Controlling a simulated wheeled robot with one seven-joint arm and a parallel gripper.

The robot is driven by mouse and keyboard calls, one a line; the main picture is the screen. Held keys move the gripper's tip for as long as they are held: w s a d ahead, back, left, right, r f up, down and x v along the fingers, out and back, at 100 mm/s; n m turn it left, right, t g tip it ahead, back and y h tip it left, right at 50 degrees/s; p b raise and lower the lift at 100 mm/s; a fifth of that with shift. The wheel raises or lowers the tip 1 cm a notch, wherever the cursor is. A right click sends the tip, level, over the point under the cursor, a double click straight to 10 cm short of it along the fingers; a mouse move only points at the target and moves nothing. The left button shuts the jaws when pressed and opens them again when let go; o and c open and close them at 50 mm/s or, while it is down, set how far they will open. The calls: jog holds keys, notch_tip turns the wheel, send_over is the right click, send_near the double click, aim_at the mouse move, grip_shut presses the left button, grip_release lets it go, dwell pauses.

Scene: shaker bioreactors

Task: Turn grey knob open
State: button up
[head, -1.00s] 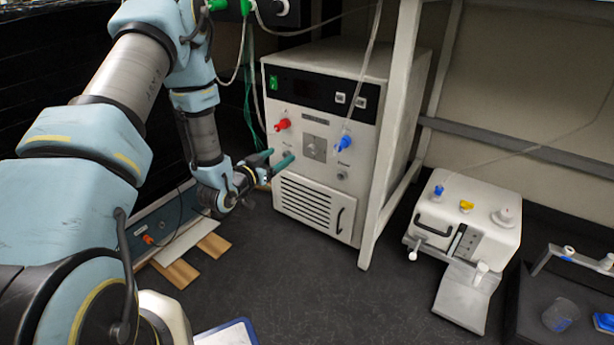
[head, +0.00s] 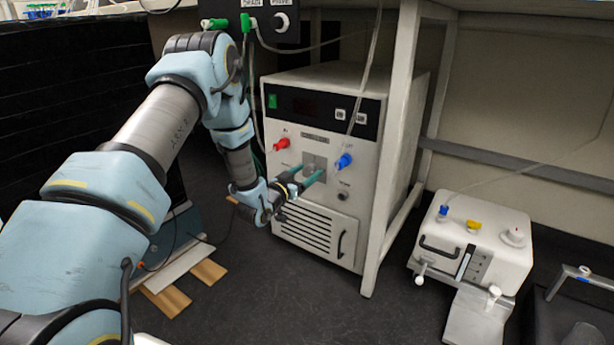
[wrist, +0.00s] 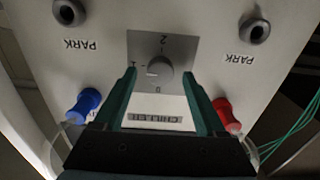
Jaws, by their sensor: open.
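The grey knob (wrist: 158,72) is a small round dial on a square grey plate (wrist: 180,47), with printed marks around it. The plate also shows in the head view (head: 316,159), on the front of the beige chiller box (head: 362,205); the knob itself is hard to make out there. My gripper (head: 309,173) is open in front of the plate. In the wrist view its two teal fingers (wrist: 158,75) appear on either side of the knob, with a gap to it on both sides. I cannot tell how far the fingertips are from the panel.
A red fitting (head: 282,144) and a blue fitting (head: 344,160) stick out of the panel beside the plate. Two dark PARK ports (wrist: 255,31) show in the wrist view. A white frame leg (head: 389,180) stands right of the box. A white pump (head: 470,240) sits farther right.

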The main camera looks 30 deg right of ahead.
jog(key=shift+w+d, duration=0.1)
jog(key=shift+d, duration=0.1)
grip_shut()
dwell(0.6)
